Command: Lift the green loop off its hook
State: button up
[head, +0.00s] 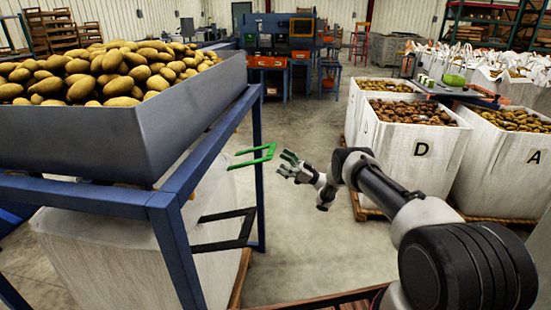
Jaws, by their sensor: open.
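The green loop (254,153) is a thin rectangular frame that sticks out to the right from the blue metal stand of the potato hopper. It looks roughly level. Its hook is too small or hidden to make out. My gripper (284,166) is open and empty just right of the loop, with its fingers pointing left toward it. A small gap of floor shows between the fingertips and the loop in the picture; the depth between them is hard to tell.
A grey hopper (120,130) full of potatoes stands on blue legs at left, with a black frame (222,247) jutting out below the loop. White sacks of potatoes (415,152) stand at right. Blue machinery (287,45) is at the back. Open concrete floor lies between.

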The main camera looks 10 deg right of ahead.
jog(key=v, duration=0.8)
jog(key=shift+f, duration=0.2)
